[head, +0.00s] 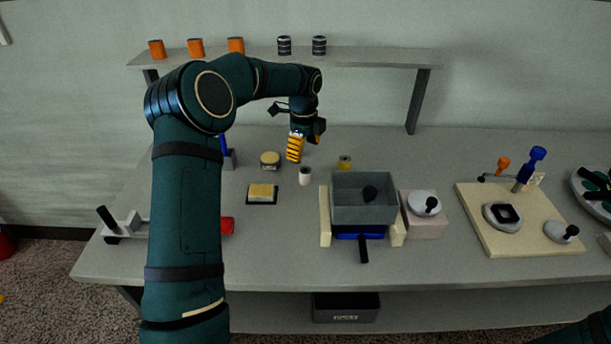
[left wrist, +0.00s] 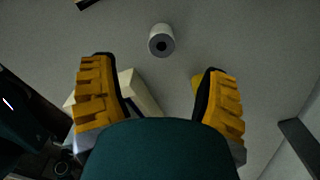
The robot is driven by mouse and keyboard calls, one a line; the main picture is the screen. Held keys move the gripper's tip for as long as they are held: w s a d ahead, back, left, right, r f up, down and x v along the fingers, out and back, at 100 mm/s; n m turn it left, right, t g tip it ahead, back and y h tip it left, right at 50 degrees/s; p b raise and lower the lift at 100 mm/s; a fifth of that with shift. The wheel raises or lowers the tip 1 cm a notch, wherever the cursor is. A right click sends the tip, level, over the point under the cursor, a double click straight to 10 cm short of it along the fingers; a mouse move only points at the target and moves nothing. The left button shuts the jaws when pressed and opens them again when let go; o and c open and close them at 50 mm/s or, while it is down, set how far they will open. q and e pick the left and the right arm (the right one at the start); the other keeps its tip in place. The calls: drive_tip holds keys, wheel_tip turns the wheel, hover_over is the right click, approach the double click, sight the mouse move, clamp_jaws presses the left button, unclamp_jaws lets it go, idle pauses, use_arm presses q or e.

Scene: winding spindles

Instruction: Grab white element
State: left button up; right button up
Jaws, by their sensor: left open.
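The white element (head: 305,176) is a small upright cylinder with a dark hole in its top. It stands on the grey table, left of the grey open box. In the left wrist view the white element (left wrist: 161,40) is near the top centre, beyond the fingertips and between their lines. My left gripper (head: 296,148) is above the table, slightly behind and left of the white element in the head view, with yellow ribbed fingers. In the left wrist view the left gripper (left wrist: 156,66) is spread open and empty. My right gripper does not show.
A yellow spool (head: 345,162) and a pale round piece (head: 270,159) stand nearby. A yellow block on a black pad (head: 262,192) lies left of the white element. The grey box (head: 364,213) is to the right. A shelf (head: 370,57) holds orange and black cylinders.

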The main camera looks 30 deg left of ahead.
sight(306, 170)
use_arm(q)
wheel_tip(306, 170, down, 5)
drive_tip(key=shift+f+b, duration=0.2)
drive_tip(key=shift+b, duration=0.2)
drive_tip(key=f, duration=0.1)
drive_tip(key=f+b, duration=0.1)
drive_tip(key=f, duration=0.3)
drive_tip(key=shift+w+d+f+b, duration=0.1)
drive_tip(key=shift+w+d+b, duration=0.1)
drive_tip(key=shift+d+b, duration=0.1)
clamp_jaws()
